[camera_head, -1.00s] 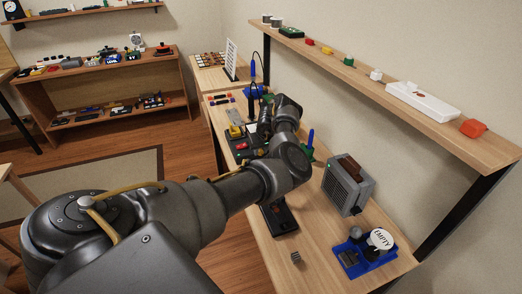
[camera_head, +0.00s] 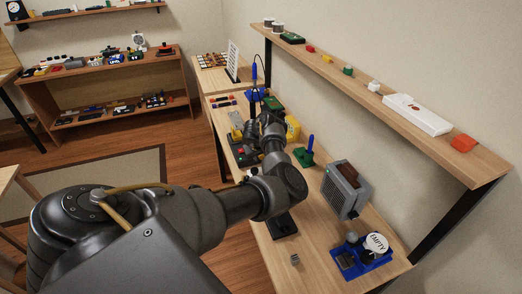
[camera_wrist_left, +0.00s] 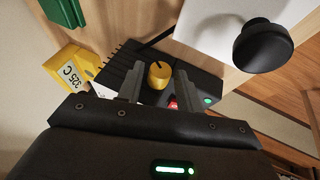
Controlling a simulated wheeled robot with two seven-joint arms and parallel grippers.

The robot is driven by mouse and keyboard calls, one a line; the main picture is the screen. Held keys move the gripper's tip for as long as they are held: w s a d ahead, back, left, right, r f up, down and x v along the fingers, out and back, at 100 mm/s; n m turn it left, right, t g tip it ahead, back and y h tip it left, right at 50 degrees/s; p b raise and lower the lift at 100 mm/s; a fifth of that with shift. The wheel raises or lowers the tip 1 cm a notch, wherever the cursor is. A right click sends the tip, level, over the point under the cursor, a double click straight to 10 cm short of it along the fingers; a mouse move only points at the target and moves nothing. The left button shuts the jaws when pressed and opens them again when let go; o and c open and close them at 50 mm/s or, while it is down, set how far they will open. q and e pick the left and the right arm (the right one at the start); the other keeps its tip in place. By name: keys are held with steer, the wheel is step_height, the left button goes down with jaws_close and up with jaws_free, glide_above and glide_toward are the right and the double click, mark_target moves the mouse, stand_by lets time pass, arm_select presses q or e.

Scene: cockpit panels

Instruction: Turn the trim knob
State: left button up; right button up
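The trim knob is a round yellow knob (camera_wrist_left: 158,75) with a dark pointer mark, on a black panel (camera_wrist_left: 126,62) in the left wrist view. My left gripper (camera_wrist_left: 159,80) is open, one finger on each side of the knob in that view. I cannot tell whether the fingers touch it. A red switch (camera_wrist_left: 172,104) and a green button (camera_wrist_left: 208,100) sit on the panel to the right. In the head view my left arm reaches over the bench, and I cannot make out the knob there. My right gripper is not in view.
A yellow box marked 325 C (camera_wrist_left: 72,72) stands beside the panel. A black round knob (camera_wrist_left: 260,45) on a white surface is at upper right. In the head view a grey heater-like box (camera_head: 346,190) and a blue tray (camera_head: 346,262) stand on the bench, under a wall shelf (camera_head: 470,160).

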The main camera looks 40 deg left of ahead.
arm_select(q)
steer(key=shift+o, duration=0.8)
steer(key=p+v, duration=0.4)
steer(key=v, duration=0.6)
steer(key=shift+r, duration=0.4)
steer(key=shift+s, duration=0.15)
